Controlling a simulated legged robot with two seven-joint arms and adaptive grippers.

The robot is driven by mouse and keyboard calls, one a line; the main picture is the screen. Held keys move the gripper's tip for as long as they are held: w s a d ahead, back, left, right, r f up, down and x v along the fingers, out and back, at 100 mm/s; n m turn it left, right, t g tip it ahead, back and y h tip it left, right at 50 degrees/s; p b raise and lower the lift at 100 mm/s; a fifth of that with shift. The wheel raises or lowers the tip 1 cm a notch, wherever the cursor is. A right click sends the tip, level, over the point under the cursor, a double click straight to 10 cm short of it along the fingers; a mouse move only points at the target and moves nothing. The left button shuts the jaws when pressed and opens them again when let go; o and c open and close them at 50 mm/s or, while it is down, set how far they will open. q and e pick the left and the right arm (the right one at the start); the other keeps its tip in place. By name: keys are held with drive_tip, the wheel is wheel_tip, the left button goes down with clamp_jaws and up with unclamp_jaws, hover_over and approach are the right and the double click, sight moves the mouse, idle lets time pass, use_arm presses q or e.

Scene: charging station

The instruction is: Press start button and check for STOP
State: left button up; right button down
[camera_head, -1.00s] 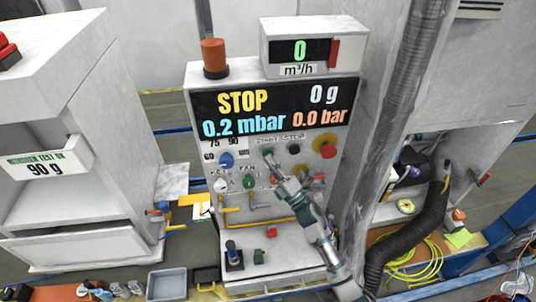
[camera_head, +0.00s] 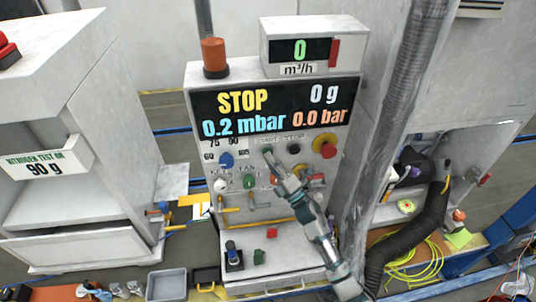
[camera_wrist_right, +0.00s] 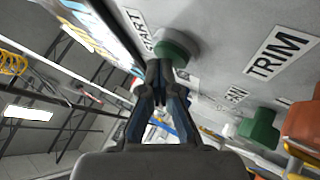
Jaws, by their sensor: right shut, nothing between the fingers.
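The charging station's display (camera_head: 272,108) reads STOP in yellow, with 0 g, 0.2 mbar and 0.0 bar. The green start button is under the START label on the panel; in the right wrist view the green button (camera_wrist_right: 178,48) sits just beyond my fingertips. My right gripper (camera_head: 270,156) is shut and empty, its tips at the start button in the head view. In the right wrist view my right gripper (camera_wrist_right: 158,70) overlaps the button's lower edge; I cannot tell whether it touches. My left gripper is not in view.
A red emergency button (camera_head: 328,150) on a yellow disc and a black button (camera_head: 294,149) lie right of the start button. A blue knob (camera_head: 226,160) is to its left. A green knob (camera_wrist_right: 260,128) sits below TRIM. A thick grey hose (camera_head: 408,85) stands at the right.

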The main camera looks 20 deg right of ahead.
drive_tip(key=shift+s+a, duration=0.2)
drive_tip(key=shift+s, duration=0.65)
drive_tip(key=s, duration=0.2)
drive_tip(key=s+a+p, duration=0.1)
drive_tip(key=s, duration=0.1)
drive_tip(key=shift+s+a, duration=0.15)
drive_tip(key=shift+s, duration=0.25)
drive_tip(key=shift+f, duration=0.1)
idle(0.6)
